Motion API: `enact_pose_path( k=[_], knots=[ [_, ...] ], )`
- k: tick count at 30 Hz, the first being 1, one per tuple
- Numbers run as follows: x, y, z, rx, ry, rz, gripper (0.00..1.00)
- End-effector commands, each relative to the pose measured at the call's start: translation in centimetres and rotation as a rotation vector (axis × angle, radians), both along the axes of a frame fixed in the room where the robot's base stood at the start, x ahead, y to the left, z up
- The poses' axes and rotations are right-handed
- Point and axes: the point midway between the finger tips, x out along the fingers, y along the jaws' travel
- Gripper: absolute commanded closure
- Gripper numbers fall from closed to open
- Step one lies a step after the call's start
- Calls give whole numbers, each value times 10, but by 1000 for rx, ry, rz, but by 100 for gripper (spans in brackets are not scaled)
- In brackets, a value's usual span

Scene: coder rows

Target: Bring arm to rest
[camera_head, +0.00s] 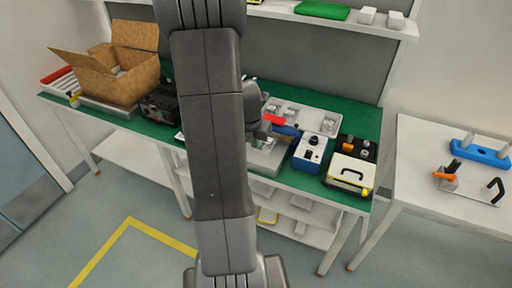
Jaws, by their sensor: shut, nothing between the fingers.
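My arm fills the middle of the head view, a dark grey column of links in front of the bench. My gripper (264,131) shows only in part, just right of the arm link, above the middle of the green bench top. It looks shut and holds nothing. Its fingertips are small and hard to make out against the grey metal device (265,158) behind and below them. A red part (273,119) and a blue part (287,130) show close beside it; I cannot tell whether they touch it.
A white table (430,150) stands at the right. A shelf (340,22) runs above. The floor in front is clear.

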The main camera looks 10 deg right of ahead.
Motion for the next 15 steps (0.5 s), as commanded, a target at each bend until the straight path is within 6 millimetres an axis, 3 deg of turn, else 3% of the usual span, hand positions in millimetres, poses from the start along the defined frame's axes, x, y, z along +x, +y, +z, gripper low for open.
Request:
enact_pose_path(
  k=[15],
  knots=[
    [-1,1,6,0,0,0,100]
  ],
)
